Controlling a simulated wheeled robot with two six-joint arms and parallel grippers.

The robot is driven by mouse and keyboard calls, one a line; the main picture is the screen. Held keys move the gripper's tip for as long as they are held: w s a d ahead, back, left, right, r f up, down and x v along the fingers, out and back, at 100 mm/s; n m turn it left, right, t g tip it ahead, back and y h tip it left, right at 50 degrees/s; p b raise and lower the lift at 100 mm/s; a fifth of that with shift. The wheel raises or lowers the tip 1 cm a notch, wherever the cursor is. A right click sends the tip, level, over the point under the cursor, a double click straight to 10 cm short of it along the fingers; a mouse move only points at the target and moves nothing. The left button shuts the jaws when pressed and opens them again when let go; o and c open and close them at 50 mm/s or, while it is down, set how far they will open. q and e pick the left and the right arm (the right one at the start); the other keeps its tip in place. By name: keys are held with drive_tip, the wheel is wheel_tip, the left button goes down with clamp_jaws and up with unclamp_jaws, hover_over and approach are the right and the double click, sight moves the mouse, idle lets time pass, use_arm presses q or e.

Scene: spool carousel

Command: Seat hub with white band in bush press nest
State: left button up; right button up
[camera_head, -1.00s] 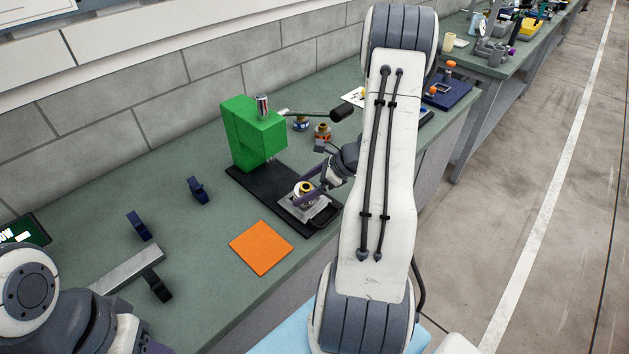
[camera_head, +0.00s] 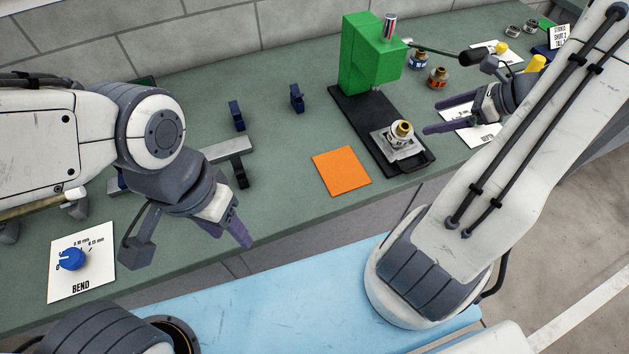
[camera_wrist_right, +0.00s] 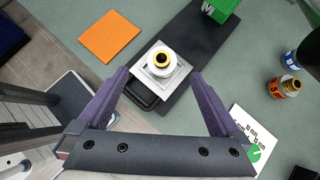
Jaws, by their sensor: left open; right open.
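The hub with the white band (camera_head: 401,131), with a brass top, stands upright on the metal nest block (camera_head: 388,143) at the front of the green press (camera_head: 370,60). It also shows in the right wrist view (camera_wrist_right: 161,62); how deep it sits in the nest is hidden. My right gripper (camera_head: 431,118) is open and empty, to the right of the hub and apart from it. In the right wrist view its fingers spread on either side of the hub, short of it. My left gripper (camera_head: 238,232) hangs empty and open over the bench's front edge at left.
An orange square (camera_head: 341,171) lies left of the black press base (camera_head: 350,103). A blue-banded hub (camera_head: 417,60) and an orange-banded hub (camera_head: 437,78) stand right of the press. The press lever (camera_head: 440,50) reaches out above them. Dark blue brackets (camera_head: 297,98) stand at the back left.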

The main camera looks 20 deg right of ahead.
drive_tip(key=a+r+n+g, duration=0.3)
drive_tip(key=a+n+g, duration=0.3)
drive_tip(key=a+n, duration=1.3)
drive_tip(key=s+a+r+n+h, duration=0.2)
drive_tip(key=s+a+n+h, duration=0.2)
drive_tip(key=s+a+n, duration=1.1)
drive_tip(key=shift+a+n+g+h, duration=0.35)
drive_tip(key=shift+a+n, duration=0.25)
drive_tip(key=shift+a, duration=1.45)
drive_tip(key=shift+r, duration=0.1)
